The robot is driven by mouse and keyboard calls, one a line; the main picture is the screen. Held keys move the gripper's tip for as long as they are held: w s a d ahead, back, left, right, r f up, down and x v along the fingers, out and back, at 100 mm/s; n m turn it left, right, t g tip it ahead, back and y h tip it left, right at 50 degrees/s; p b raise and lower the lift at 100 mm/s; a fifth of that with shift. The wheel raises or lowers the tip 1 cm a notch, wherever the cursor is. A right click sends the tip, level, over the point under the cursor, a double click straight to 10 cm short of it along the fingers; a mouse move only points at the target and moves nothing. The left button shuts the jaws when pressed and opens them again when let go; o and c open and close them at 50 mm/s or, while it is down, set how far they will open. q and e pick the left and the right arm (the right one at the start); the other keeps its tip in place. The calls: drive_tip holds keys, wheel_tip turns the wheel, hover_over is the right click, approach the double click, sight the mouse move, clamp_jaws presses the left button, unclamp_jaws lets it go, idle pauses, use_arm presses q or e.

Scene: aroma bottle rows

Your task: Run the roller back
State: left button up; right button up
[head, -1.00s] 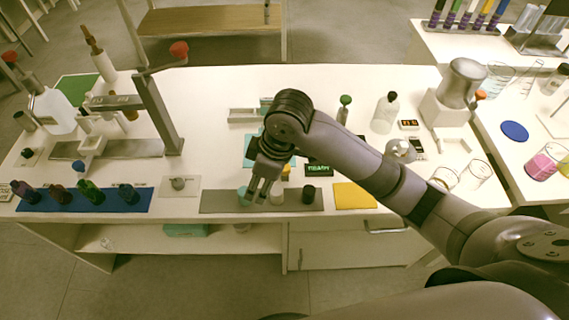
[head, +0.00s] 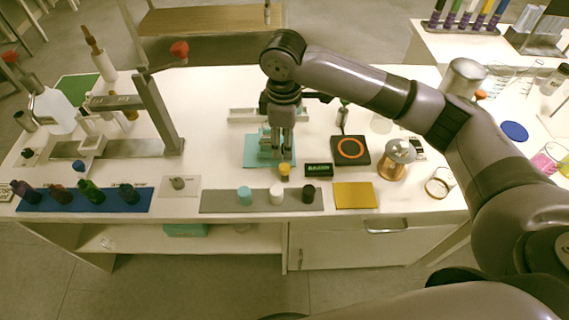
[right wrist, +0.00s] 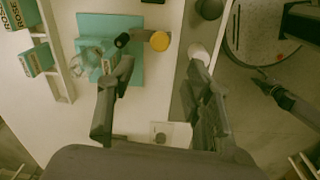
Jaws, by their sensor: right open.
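My right gripper (head: 283,142) points down over the teal mat (head: 252,160) in the head view. In the right wrist view its two fingers (right wrist: 162,95) are spread with nothing clearly held between them. The teal mat (right wrist: 138,75) carries a clear glass-like item (right wrist: 88,58), partly behind one finger. A small black-ended piece (right wrist: 122,40) lies near the mat's edge, beside a yellow-topped item (right wrist: 159,41). The yellow top also shows in the head view (head: 284,169). I cannot tell which piece is the roller. My left gripper does not show clearly.
A grey strip (head: 225,207) at the front edge holds teal, white and black caps. A small display (head: 318,170), a black pad with an orange ring (head: 352,150) and a yellow square (head: 354,195) lie right. A metal stand (head: 158,115) rises left.

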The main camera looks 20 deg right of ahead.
sight(284, 167)
drive_tip(key=f, duration=1.1)
drive_tip(key=shift+w+d, duration=0.1)
drive_tip(key=shift+w, duration=0.15)
drive_tip(key=shift+c, duration=0.3)
clamp_jaws()
